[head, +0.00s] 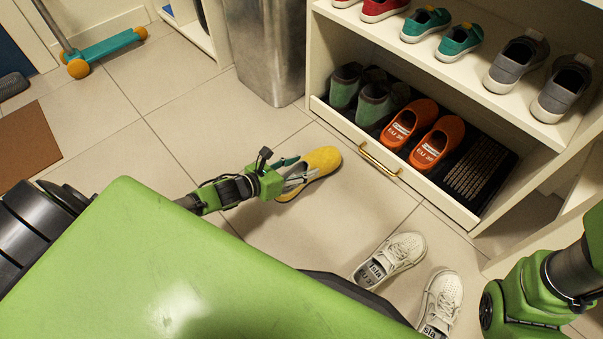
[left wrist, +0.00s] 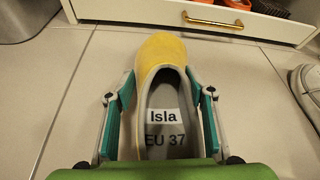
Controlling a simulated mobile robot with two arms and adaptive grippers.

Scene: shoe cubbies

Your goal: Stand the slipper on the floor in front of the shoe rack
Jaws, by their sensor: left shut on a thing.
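The yellow slipper (head: 322,161) is upright, low over the floor in front of the shoe rack (head: 400,176). I cannot tell whether its sole touches the tiles. My left gripper (head: 290,176) is shut on it from behind, around the heel part. In the left wrist view, the slipper (left wrist: 161,52) points its toe towards the rack's drawer (left wrist: 215,22), and its insole reads "Isla EU 37". The fingers of my left gripper (left wrist: 162,105) press on both its sides. My right arm shows at the lower right, but its gripper is out of view.
White sneakers (head: 398,250) stand on the floor to the right. The open drawer (head: 385,170) holds orange shoes (head: 428,145) and green boots (head: 378,104). A metal bin (head: 268,50) stands left of the rack. The tiles left of the slipper are clear.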

